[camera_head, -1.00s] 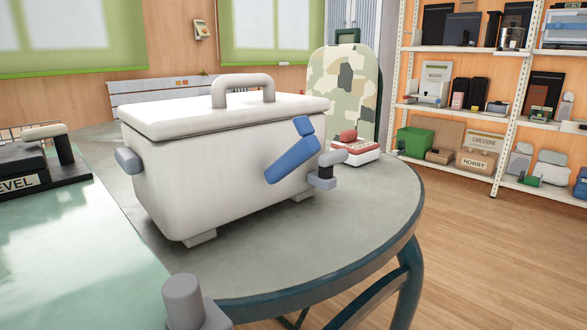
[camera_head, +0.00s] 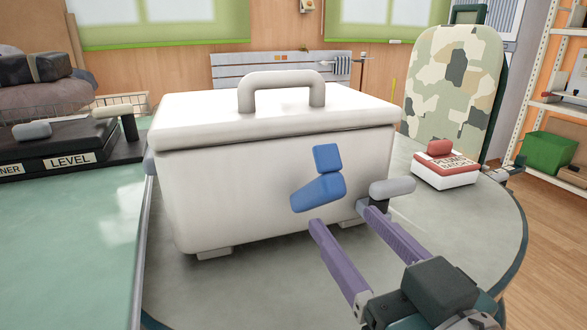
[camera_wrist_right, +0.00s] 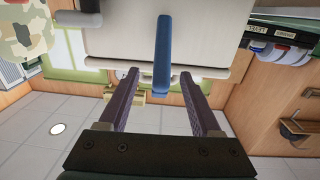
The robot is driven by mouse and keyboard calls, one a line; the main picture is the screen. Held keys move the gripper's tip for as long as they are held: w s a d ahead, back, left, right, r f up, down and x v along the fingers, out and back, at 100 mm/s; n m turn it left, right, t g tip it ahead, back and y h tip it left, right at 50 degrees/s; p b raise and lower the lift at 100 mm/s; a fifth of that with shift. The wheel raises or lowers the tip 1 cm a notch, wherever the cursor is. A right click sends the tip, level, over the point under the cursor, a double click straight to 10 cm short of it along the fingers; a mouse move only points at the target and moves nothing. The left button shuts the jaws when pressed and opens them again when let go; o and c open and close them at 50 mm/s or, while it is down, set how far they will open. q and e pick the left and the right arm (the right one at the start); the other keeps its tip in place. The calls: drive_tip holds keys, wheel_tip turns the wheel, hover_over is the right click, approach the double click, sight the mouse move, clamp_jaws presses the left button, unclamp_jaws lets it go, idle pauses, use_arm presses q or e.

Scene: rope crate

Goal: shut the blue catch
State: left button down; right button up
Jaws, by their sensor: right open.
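The blue catch (camera_head: 318,190) is on the front of the white lidded crate (camera_head: 250,205), right of its middle. Its short upper piece lies near the lid edge, and its longer lower piece slants down to the left. My right gripper (camera_head: 342,217) reaches in from the lower right with its two purple fingers apart, empty, just below and in front of the catch. In the right wrist view, the catch (camera_wrist_right: 162,55) stands upright between and beyond the fingertips (camera_wrist_right: 159,75). I cannot tell whether a finger touches it. My left gripper is not in view.
The crate stands on a round grey table (camera_head: 440,225). A grey knob (camera_head: 392,187) sticks out by its right end, close to my right finger. A red and white box (camera_head: 446,170) and a camouflage-patterned panel (camera_head: 455,85) are behind right. A green bench (camera_head: 70,240) is left.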

sight(325, 204)
drive_tip(key=b+x, duration=0.1)
drive_tip(key=x, duration=0.3)
drive_tip(key=b+x, duration=0.1)
drive_tip(key=x, duration=0.3)
drive_tip(key=shift+w+a+f, duration=0.1)
drive_tip(key=shift+a, duration=0.2)
drive_tip(key=shift+w+a, duration=0.15)
drive_tip(key=shift+w, duration=0.35)
drive_tip(key=c, duration=0.4)
clamp_jaws()
